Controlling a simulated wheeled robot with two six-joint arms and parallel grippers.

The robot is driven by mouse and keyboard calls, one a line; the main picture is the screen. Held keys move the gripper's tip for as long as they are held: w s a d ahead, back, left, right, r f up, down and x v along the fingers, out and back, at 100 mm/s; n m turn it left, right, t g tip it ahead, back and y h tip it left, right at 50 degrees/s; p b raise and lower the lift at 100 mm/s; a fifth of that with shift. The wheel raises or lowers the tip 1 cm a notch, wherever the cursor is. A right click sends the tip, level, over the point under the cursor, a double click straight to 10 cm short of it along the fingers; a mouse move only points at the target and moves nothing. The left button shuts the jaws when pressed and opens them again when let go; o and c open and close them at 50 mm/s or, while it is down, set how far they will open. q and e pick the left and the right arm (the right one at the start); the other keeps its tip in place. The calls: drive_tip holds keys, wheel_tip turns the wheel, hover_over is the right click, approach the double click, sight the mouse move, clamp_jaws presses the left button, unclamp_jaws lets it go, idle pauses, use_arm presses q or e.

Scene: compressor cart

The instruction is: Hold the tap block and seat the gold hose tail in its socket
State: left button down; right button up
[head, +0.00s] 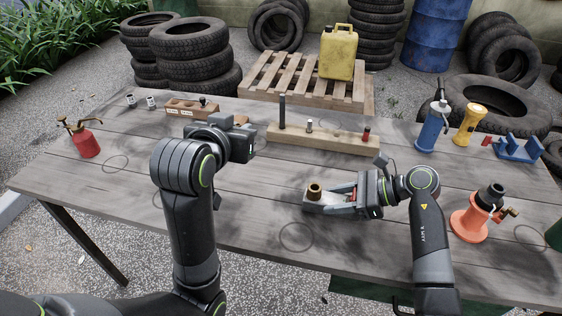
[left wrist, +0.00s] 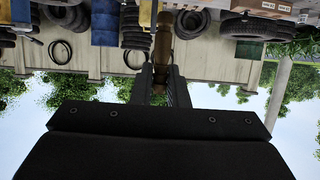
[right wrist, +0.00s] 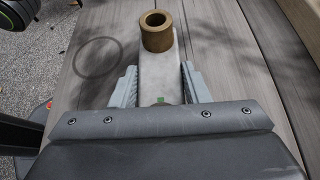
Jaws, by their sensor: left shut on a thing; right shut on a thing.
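The tap block (head: 325,207) is a pale grey bar lying low at the table's middle right, its round brass socket (head: 315,190) facing up. My right gripper (head: 345,195) is shut on its sides; the right wrist view shows the block (right wrist: 158,80) between the fingers and the socket's open, empty hole (right wrist: 156,20). My left gripper (left wrist: 160,82) is shut on the gold hose tail (left wrist: 162,45), a brownish cylinder seen between its fingers in the left wrist view. In the head view the left hand (head: 238,142) is raised left of the block and hides the hose tail.
A long wooden rack (head: 320,137) with upright pins and a smaller wooden rack (head: 190,108) stand behind. An orange stand (head: 468,222) with a black top, a blue bottle (head: 432,130) and a yellow torch (head: 468,125) are at right. A red oil can (head: 86,143) is at left. The front middle is clear.

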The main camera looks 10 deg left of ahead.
use_arm(q)
drive_tip(key=w+d+f+m+g+h, duration=0.1)
drive_tip(key=w+d+m+g+h, duration=0.15)
drive_tip(key=d+m+h, duration=0.4)
drive_tip(key=w+d+f+m+g+h, duration=0.1)
drive_tip(key=d+f+m+g+h, duration=0.2)
drive_tip(key=d, duration=0.6)
drive_tip(key=shift+m+h, duration=0.35)
drive_tip(key=shift+h, duration=0.2)
wheel_tip(320, 180, down, 9)
drive_tip(key=shift+w+a+r, duration=0.1)
drive_tip(key=shift+a+r, duration=0.05)
drive_tip(key=c, duration=1.4)
unclamp_jaws()
drive_tip(key=shift+a+r+t, duration=0.1)
drive_tip(key=shift+a+t, duration=0.05)
drive_tip(key=shift+t, duration=0.1)
drive_tip(key=v, duration=1.1)
drive_tip(key=shift+s+a+r, duration=0.2)
drive_tip(key=shift+s+r, duration=0.05)
